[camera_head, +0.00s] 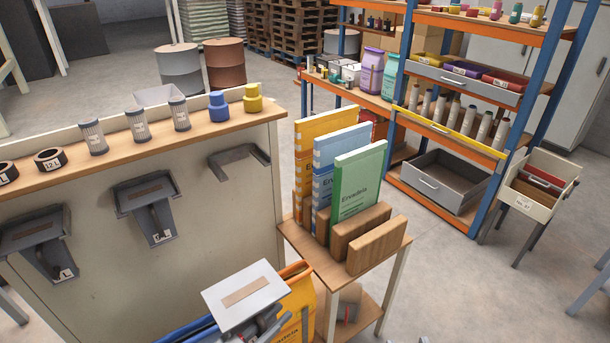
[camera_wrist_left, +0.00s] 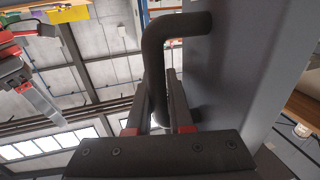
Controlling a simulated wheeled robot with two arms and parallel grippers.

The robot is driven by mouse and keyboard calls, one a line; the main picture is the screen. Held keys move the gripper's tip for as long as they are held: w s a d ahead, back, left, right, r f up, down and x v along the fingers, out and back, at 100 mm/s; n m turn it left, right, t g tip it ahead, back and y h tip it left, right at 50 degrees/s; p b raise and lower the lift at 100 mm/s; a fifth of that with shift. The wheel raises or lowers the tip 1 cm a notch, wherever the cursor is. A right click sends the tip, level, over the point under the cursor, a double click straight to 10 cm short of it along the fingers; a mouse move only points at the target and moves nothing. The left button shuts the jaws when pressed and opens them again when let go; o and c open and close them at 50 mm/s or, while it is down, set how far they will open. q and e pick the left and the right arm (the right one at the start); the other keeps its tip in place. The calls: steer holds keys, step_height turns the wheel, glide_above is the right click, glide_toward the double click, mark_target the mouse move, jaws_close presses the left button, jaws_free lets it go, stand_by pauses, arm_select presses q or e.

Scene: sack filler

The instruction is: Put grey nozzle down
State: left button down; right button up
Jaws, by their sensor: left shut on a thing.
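The grey nozzle (camera_head: 222,308) is at the bottom centre of the head view, with a pale flat top and a tan strip on it. My left gripper (camera_head: 275,325) is shut on its dark bent handle (camera_wrist_left: 177,28), which stands between the fingers (camera_wrist_left: 160,105) in the left wrist view. The nozzle's grey wall (camera_wrist_left: 240,70) fills the right of that view. In the head view the nozzle overlaps a yellow-orange sack (camera_head: 305,308); I cannot tell whether they touch. A red and grey part at the upper left of the wrist view may be my right gripper; its jaws are unclear.
A pale panel (camera_head: 120,258) carries two hanging grey nozzles (camera_head: 148,195) (camera_head: 35,235) and an empty bracket (camera_head: 240,160). Cylinders and caps line its top ledge (camera_head: 105,141). A small wooden table (camera_head: 300,243) holds upright flat sacks (camera_head: 358,180). Open floor lies to the right.

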arm_select(q)
steer(key=w+a+f+n+y+b, duration=0.1)
steer(key=f, duration=0.1)
steer(key=w+a+f+t+y+b, duration=0.1)
steer(key=w, duration=0.1)
steer(key=w+a+f+n+t+y+b, duration=0.1)
steer(key=f, duration=0.1)
steer(key=shift+w+a+f+n, duration=0.3)
steer(key=shift+a, duration=0.05)
steer(key=w+a+f+n+t+y+b, duration=0.1)
steer(key=a+f+n+y+b, duration=0.2)
steer(key=f, duration=0.5)
steer(key=w+a+f+n+t+y+b, duration=0.1)
steer(key=a+f+y+b, duration=0.3)
steer(key=f, duration=0.5)
steer(key=shift+w+a+n+y, duration=0.2)
steer(key=shift+a+n+y, duration=0.05)
steer(key=shift+n+y, duration=0.65)
